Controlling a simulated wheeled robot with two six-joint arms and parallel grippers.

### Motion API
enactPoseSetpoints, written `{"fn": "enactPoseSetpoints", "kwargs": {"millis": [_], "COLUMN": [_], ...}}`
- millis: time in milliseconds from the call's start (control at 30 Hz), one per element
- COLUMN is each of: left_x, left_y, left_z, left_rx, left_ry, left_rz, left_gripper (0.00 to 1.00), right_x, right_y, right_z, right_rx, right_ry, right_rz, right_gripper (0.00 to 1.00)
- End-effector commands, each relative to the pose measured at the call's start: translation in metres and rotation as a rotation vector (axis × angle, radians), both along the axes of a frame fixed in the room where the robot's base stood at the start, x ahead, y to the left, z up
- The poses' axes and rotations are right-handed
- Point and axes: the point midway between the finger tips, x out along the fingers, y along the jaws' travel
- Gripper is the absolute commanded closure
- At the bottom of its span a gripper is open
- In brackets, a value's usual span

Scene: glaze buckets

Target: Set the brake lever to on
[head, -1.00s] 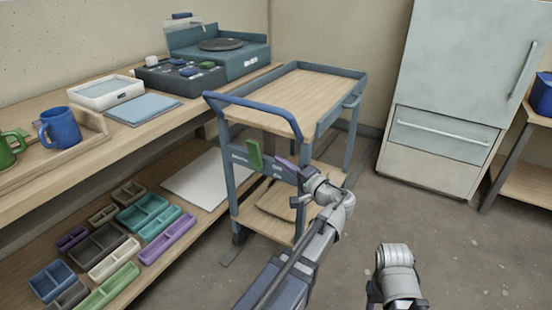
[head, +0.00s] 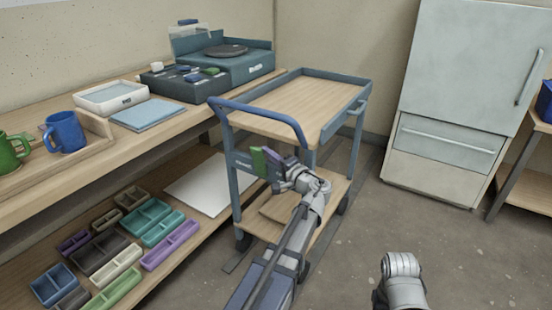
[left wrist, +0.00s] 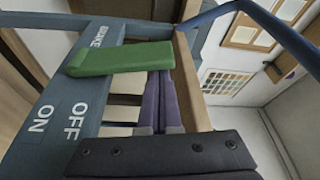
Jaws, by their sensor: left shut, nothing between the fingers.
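The green brake lever (head: 258,162) stands out from the blue-grey label panel (head: 241,163) on the near end of the cart. In the left wrist view the lever (left wrist: 122,58) lies across the panel (left wrist: 60,105), beside the words BRAKE, OFF and ON. I cannot tell which word it is set to. My left gripper (head: 276,160) has purple fingers, shut with nothing between them, just right of the lever. In the left wrist view its fingertips (left wrist: 160,75) are right at the lever's edge; I cannot tell if they touch. My right gripper is not in view.
The cart's blue push handle (head: 262,104) arches above the panel. A workbench (head: 100,150) with mugs and a turntable (head: 226,62) runs along the left, with small bins on its lower shelf. A fridge (head: 455,90) stands at the right. Floor between is clear.

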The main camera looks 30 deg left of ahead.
Motion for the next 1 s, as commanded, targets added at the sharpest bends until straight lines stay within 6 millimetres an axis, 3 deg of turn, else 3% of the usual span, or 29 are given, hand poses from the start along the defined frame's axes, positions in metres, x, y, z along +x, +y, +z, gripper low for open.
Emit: {"fn": "enactPoseSetpoints", "kwargs": {"millis": [667,1000], "left_x": [0.0,-0.02], "left_y": [0.006,0.007], "left_z": [-0.002,-0.011], "left_rx": [-0.001,-0.019], "left_ry": [-0.03,-0.257], "left_rz": [0.0,0.001], "left_gripper": [1.0,1.0], "right_x": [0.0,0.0], "right_y": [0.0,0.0], "right_z": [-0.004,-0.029], "right_rx": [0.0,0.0], "right_ry": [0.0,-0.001], "right_rz": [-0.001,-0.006], "right_gripper": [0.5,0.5]}}
